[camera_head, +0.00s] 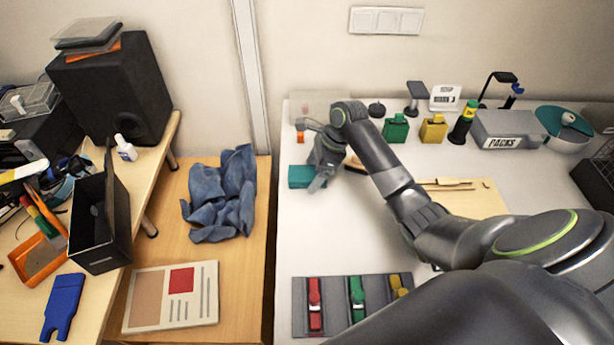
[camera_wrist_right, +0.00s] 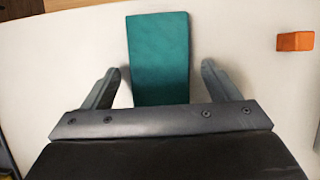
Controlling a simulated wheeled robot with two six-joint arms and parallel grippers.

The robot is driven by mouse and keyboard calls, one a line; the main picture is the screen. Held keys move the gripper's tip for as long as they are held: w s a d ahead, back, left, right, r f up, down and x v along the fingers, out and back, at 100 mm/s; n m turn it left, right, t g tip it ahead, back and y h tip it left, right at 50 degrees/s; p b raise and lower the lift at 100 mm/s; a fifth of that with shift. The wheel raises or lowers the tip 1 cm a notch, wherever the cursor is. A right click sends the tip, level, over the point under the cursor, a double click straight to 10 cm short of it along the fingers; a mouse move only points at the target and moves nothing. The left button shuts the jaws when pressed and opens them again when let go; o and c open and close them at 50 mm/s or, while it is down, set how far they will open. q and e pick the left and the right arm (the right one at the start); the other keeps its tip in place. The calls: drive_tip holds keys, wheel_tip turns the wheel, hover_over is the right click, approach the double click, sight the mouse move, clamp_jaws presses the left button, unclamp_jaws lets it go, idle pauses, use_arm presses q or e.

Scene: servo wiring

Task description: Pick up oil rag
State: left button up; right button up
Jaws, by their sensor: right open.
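The oil rag, seemingly the crumpled blue cloth (camera_head: 222,195), lies on the wooden table at the left, left of the white table. My right gripper (camera_head: 318,188) is over the left part of the white table, to the right of the cloth and apart from it. Its two fingers are open in the right wrist view (camera_wrist_right: 160,88), with a teal block (camera_wrist_right: 158,60) between and beyond them. The same teal block shows in the head view (camera_head: 299,177) beside the gripper. The cloth does not show in the wrist view. My left gripper is not in view.
A printed booklet (camera_head: 172,297) lies in front of the cloth. A black box (camera_head: 100,225) and a dark speaker (camera_head: 112,88) stand to the left. A grey tray (camera_head: 334,290) with coloured parts is at the white table's front. An orange block (camera_wrist_right: 295,41) lies near the teal block.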

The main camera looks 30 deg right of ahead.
sight(314, 173)
drive_tip(key=c, duration=1.1)
drive_tip(key=shift+o, duration=0.2)
drive_tip(key=shift+r, duration=0.1)
wheel_tip(314, 173, up, 10)
drive_tip(key=shift+p, duration=0.3)
drive_tip(key=o, duration=0.3)
drive_tip(key=shift+c, duration=1.1)
